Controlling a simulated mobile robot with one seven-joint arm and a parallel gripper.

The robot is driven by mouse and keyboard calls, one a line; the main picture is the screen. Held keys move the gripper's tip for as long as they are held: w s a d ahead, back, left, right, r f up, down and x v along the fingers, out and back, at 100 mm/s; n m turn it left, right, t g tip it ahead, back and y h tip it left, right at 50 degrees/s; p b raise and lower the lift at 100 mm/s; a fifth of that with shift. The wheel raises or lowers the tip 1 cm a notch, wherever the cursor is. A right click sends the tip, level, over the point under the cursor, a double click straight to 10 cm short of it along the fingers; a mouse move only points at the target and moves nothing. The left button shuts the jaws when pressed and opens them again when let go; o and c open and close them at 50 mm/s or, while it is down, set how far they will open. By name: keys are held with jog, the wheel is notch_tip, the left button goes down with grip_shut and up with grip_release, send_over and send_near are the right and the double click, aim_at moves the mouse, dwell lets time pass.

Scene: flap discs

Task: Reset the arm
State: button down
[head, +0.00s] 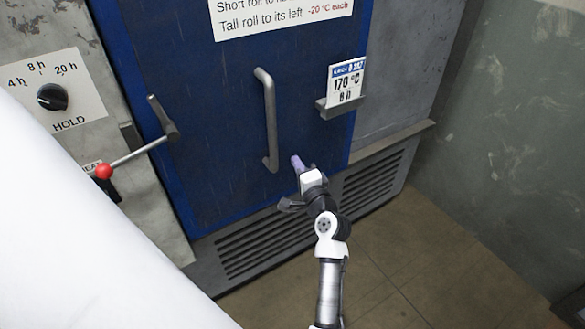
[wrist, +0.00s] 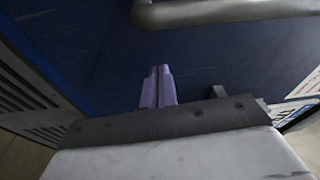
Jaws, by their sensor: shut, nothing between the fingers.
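My gripper (head: 297,162) is in front of the lower part of a blue door, just right of the lower end of the door's grey bar handle (head: 268,120). Its purple fingers are together with nothing between them. In the wrist view the shut fingers (wrist: 158,88) point at the blue door, and the handle (wrist: 230,12) crosses the top of the picture, apart from the fingertips. My arm reaches up from the bottom of the head view.
The blue door (head: 215,110) looks closed. A red-knobbed lever (head: 104,171) and a HOLD dial (head: 53,97) are at left. A card holder (head: 340,104) sticks out at right. A vented base (head: 370,185) runs below. Bare floor (head: 440,250) lies at right.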

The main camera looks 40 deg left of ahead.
jog(key=b+v, duration=0.2)
jog(key=v, duration=0.6)
jog(key=shift+s+d, duration=0.3)
jog(key=shift+s, duration=0.05)
